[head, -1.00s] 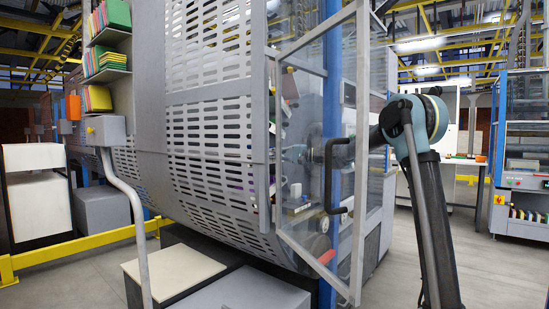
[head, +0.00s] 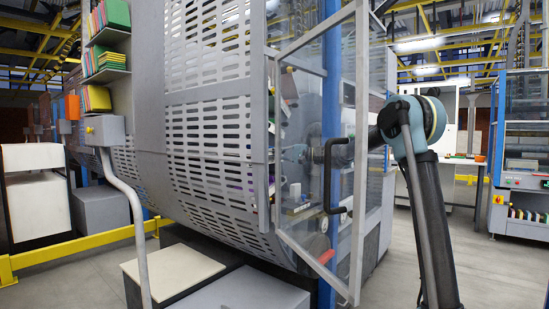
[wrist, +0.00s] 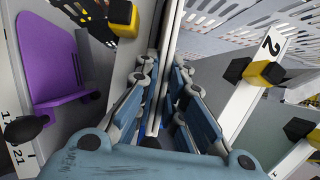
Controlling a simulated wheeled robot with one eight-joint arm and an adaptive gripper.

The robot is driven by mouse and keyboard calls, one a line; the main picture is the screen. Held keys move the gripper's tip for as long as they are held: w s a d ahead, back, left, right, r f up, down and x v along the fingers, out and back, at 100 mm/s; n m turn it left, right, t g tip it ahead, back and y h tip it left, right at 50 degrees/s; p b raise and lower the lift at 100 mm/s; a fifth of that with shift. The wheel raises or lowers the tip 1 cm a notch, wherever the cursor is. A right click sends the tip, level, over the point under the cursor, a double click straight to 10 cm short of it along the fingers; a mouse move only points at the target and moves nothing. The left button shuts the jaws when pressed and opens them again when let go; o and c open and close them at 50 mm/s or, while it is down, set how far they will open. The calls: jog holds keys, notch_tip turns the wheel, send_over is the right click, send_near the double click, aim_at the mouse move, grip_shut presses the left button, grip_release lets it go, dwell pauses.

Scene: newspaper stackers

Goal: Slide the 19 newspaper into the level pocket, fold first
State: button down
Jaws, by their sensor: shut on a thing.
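In the wrist view my gripper (wrist: 163,75) has its blue-grey fingers closed on a thin, pale, upright thing seen edge-on, which appears to be the newspaper (wrist: 169,38). No 19 can be read on it, and its fold cannot be made out. A purple plate with a bent lower lip (wrist: 52,55) stands to the left. I cannot tell which opening is the level pocket.
A white plate marked 2 (wrist: 262,75) and black-and-yellow knobs (wrist: 264,73) stand close on the right in the wrist view. A slotted grey guard (head: 215,130) flanks the machine. The open clear door (head: 320,200) has a black handle (head: 329,180) near my arm.

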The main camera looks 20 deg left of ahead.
jog(key=c, duration=1.6)
grip_release()
jog(key=shift+d, duration=0.1)
jog(key=s+d, duration=0.2)
jog(key=d, duration=0.4)
jog(key=shift+s+d, duration=0.2)
jog(key=shift+s, duration=0.15)
jog(key=w+d, duration=0.1)
jog(key=d, duration=1.1)
jog(key=shift+f, duration=0.2)
